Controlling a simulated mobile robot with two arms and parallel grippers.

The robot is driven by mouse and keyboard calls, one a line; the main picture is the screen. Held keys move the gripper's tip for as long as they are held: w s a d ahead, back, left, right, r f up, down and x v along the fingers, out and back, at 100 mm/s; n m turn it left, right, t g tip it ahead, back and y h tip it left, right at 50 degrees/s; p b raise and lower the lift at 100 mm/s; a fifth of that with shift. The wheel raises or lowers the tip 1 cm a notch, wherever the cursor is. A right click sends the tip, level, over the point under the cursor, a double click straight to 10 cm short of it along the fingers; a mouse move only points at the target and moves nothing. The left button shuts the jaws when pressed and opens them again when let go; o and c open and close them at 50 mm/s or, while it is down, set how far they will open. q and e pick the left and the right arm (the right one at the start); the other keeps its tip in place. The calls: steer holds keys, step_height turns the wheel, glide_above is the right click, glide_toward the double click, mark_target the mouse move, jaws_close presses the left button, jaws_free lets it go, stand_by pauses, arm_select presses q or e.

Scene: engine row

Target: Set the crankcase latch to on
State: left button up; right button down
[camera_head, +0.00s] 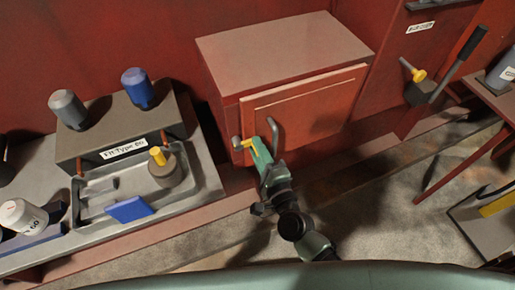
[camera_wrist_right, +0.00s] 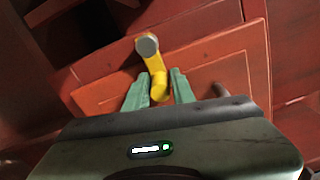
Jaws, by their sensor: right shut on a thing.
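The crankcase is a red box with a raised orange-red door panel (camera_head: 310,105) on its front. The latch is a yellow lever (camera_head: 247,143) with a grey round end (camera_head: 236,143), at the door's left edge. In the right wrist view the yellow lever (camera_wrist_right: 157,74) runs from its grey end (camera_wrist_right: 147,46) down between my green fingers. My right gripper (camera_head: 257,148) is shut on the lever; it also shows in the right wrist view (camera_wrist_right: 159,90). The lever's lower tip is partly hidden by the gripper. My left gripper is not in view.
A grey curved handle (camera_head: 273,131) stands on the door close to my right gripper. Left is a bench with a grey tray (camera_head: 205,180) and a labelled block (camera_head: 120,120). A yellow-tipped lever (camera_head: 415,72) is on the right wall. The floor (camera_head: 380,220) right of my arm is clear.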

steer(key=c, duration=1.3)
jaws_free()
steer(key=shift+r, duration=0.15)
steer(key=shift+s+f, duration=0.15)
steer(key=shift+f, duration=0.05)
steer(key=b+v, duration=0.1)
steer(key=v, duration=0.6)
steer(key=shift+s, duration=0.2)
steer(key=shift+r, duration=0.15)
